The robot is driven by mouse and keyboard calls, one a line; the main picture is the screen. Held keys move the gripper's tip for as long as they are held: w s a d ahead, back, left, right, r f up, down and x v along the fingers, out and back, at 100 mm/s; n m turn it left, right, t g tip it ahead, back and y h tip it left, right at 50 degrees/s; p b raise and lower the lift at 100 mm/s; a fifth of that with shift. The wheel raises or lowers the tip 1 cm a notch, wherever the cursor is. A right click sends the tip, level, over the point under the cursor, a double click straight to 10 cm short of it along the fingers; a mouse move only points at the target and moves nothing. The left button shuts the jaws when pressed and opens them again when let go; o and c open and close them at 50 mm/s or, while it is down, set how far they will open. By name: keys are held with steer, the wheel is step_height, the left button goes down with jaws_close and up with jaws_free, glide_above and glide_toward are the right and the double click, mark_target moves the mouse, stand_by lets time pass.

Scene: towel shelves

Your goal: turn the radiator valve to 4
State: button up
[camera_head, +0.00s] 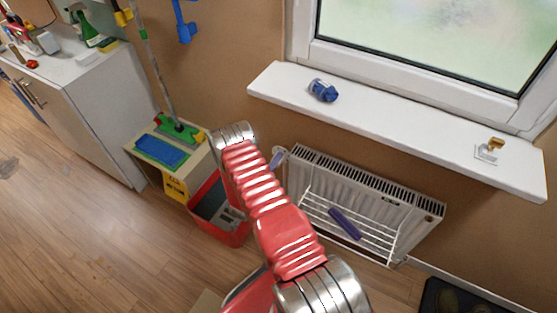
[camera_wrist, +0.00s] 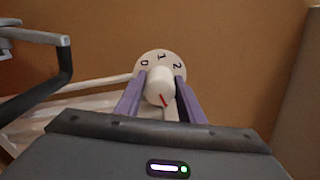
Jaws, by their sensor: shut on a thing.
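The radiator valve shows in the wrist view as a round white dial (camera_wrist: 162,58) with a white knob (camera_wrist: 158,86) at its middle. The figures 0, 1 and 2 can be read along its upper edge; the rest of the dial is hidden. A red line on the knob slants toward the lower right, away from those figures. My gripper (camera_wrist: 160,90) has its two purple fingers shut on the knob, one on each side.
The white radiator (camera_head: 420,215) hangs under the window sill (camera_head: 400,128), with a wire rack and a purple item (camera_head: 345,223) on its front. A red bin (camera_head: 212,215) and a small cabinet (camera_head: 140,152) stand left of my arm. Wooden floor lies open at lower left.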

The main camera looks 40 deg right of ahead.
steer(key=shift+w+r, duration=0.1)
steer(key=shift+w, duration=0.15)
steer(key=o, duration=0.7)
steer(key=shift+c, duration=0.2)
steer(key=shift+o, duration=0.5)
steer(key=shift+s, duration=0.1)
steer(key=shift+s, duration=0.1)
steer(key=v, duration=1.3)
steer(key=shift+a, duration=0.4)
